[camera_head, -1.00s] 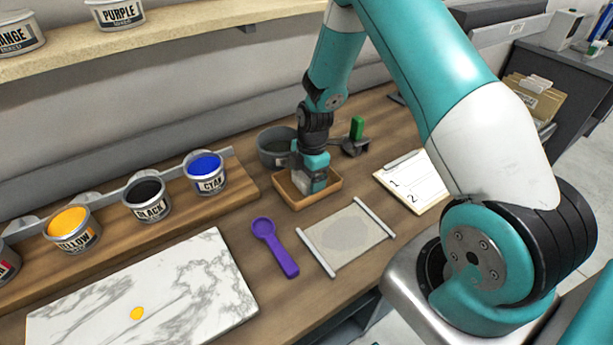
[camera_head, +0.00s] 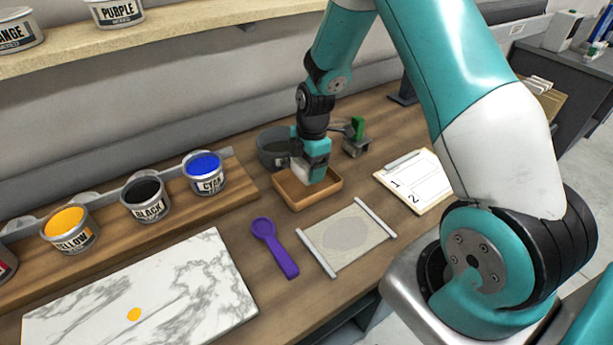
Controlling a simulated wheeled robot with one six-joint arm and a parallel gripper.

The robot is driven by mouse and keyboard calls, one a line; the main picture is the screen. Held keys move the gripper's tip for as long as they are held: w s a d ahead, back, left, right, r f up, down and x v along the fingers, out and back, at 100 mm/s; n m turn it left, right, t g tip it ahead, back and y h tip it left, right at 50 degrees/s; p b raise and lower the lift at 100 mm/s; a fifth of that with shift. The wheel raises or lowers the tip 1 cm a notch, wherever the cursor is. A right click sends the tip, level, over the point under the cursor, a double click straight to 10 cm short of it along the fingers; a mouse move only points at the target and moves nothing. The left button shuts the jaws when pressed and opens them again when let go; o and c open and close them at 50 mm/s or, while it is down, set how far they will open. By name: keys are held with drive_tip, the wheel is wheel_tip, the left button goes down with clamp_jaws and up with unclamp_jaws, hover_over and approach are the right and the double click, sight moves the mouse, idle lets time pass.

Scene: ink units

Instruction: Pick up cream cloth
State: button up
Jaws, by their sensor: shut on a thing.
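My gripper (camera_head: 313,178) is over the small wooden tray (camera_head: 292,206), pointing down, its tips at or just above the tray's inside. It is shut on the cream cloth (camera_head: 299,171), of which a small pale patch shows beside the jaws. The rest of the cloth is hidden by the gripper. I cannot tell whether the cloth still touches the tray floor.
A grey pot (camera_head: 272,147) stands close behind the tray, and a green-topped tool (camera_head: 357,135) to its right. A clipboard (camera_head: 415,180), a grey mat with two rails (camera_head: 345,237), a purple scoop (camera_head: 275,247) and a marble slab (camera_head: 150,290) lie in front. Ink cans (camera_head: 204,172) line the left.

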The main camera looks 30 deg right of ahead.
wheel_tip(320, 180, up, 16)
drive_tip(key=b, duration=0.2)
